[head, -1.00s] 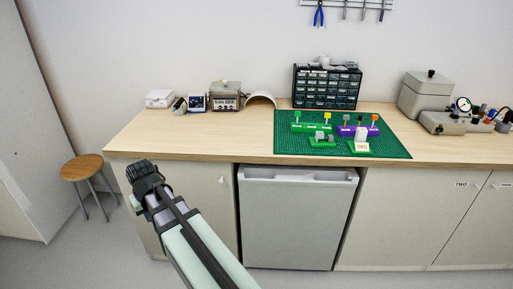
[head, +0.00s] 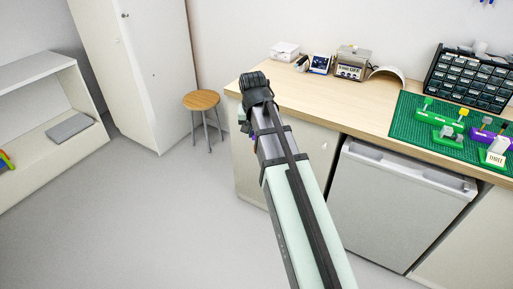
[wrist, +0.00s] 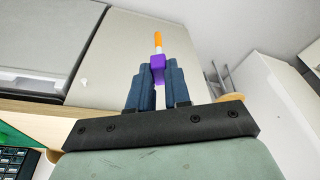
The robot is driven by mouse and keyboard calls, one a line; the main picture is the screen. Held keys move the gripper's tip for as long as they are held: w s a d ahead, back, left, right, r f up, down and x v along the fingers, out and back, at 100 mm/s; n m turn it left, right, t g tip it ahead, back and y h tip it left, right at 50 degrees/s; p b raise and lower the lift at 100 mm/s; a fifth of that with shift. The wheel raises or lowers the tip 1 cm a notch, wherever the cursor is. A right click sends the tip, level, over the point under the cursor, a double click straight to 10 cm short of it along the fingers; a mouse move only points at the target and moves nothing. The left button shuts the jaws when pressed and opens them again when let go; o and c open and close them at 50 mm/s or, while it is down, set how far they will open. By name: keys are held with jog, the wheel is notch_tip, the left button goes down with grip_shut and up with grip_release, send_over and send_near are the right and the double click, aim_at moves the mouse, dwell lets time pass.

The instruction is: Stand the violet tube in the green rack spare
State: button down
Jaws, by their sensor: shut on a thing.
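The violet tube (wrist: 157,68), with a white and orange end, is held between the dark blue fingers of my gripper (wrist: 158,88) in the wrist view. In the head view my gripper is mostly hidden behind my arm's end; a small violet patch (head: 253,144) shows beside the arm, in front of the cabinet. A long green rack (head: 437,117) stands on the green mat (head: 404,120) at the right, with a green and a yellow piece upright in it. My gripper is well left of the rack.
A smaller green holder (head: 446,137), a violet rack (head: 481,136) and a labelled white block (head: 497,146) share the mat. A drawer cabinet (head: 470,75) stands behind. A stool (head: 201,101) stands left of the bench. The wooden benchtop (head: 330,98) left of the mat is largely clear.

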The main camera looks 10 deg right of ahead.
jog(key=r, duration=0.3)
jog(key=w+r, duration=0.1)
jog(key=r, duration=0.1)
jog(key=shift+a, duration=0.25)
jog(key=w+d+r+m, duration=0.1)
jog(key=w+d, duration=0.3)
jog(key=d, duration=0.6)
jog(key=w+d+r+m, duration=0.1)
jog(key=w+d, duration=0.2)
jog(key=d, duration=0.6)
notch_tip(320, 180, up, 4)
jog(key=m+h, duration=0.1)
jog(key=m, duration=0.3)
send_over(440, 118)
jog(key=shift+w+d+f+g, duration=0.1)
jog(key=shift+d+f+g, duration=0.1)
jog(key=shift+g, duration=0.2)
jog(key=shift+a+f, duration=0.1)
jog(key=shift+f, duration=0.05)
jog(key=shift+s+a+x, duration=0.15)
jog(key=shift+x, duration=0.85)
jog(key=shift+s+a+x, duration=0.15)
jog(key=shift+x, duration=0.9)
jog(key=shift+s+a+x, duration=0.1)
jog(key=shift+x, duration=0.6)
jog(key=shift+s+a+x, duration=0.1)
jog(key=shift+x, duration=0.6)
